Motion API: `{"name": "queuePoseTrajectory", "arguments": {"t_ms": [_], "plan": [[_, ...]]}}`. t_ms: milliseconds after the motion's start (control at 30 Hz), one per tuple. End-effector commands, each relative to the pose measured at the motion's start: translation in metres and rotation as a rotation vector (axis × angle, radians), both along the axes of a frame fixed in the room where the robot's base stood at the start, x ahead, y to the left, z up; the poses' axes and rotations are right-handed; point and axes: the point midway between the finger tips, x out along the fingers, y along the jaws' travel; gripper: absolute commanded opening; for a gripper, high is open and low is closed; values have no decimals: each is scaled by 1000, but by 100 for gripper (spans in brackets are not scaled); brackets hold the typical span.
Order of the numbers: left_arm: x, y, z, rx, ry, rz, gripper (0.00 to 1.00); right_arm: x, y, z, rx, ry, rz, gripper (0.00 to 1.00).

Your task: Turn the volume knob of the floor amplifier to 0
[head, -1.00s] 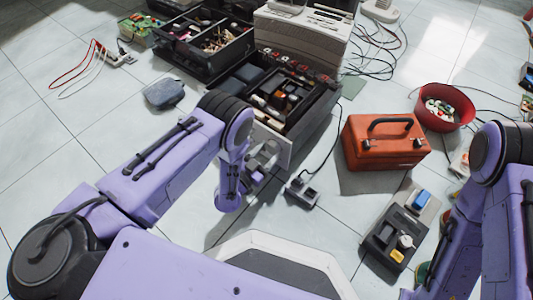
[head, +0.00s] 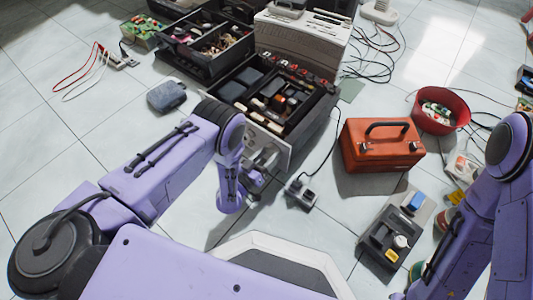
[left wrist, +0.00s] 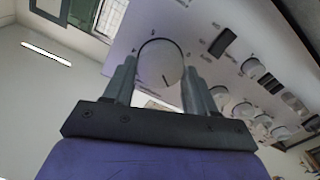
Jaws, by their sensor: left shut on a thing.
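The amplifier (head: 278,150) stands on the floor in the middle of the head view, a dark open-topped box with a pale front panel facing me. My left gripper (head: 263,160) is at that panel; the arm partly hides it. In the left wrist view, a round pale volume knob (left wrist: 160,62) sits between the fingertips of my left gripper (left wrist: 159,80), which is shut on it. A short dark mark shows on the knob's face, low in the picture. Small print around it is too small to read. My right gripper is out of view; only the right arm shows.
More knobs (left wrist: 252,68) line the panel beside the held one. A red toolbox (head: 382,150), a red bowl (head: 440,122) and a small dark device (head: 390,240) stand to the right. A power strip (head: 303,190) and cable lie near the amplifier.

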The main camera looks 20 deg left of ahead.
Motion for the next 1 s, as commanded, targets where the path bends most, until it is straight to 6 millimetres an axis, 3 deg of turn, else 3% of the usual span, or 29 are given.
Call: {"name": "queuePoseTrajectory", "arguments": {"t_ms": [600,1000], "plan": [[-1,2,0,-547,201,2,26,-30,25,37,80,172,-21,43],[-1,2,-2,-904,330,2,26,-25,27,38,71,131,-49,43]]}}
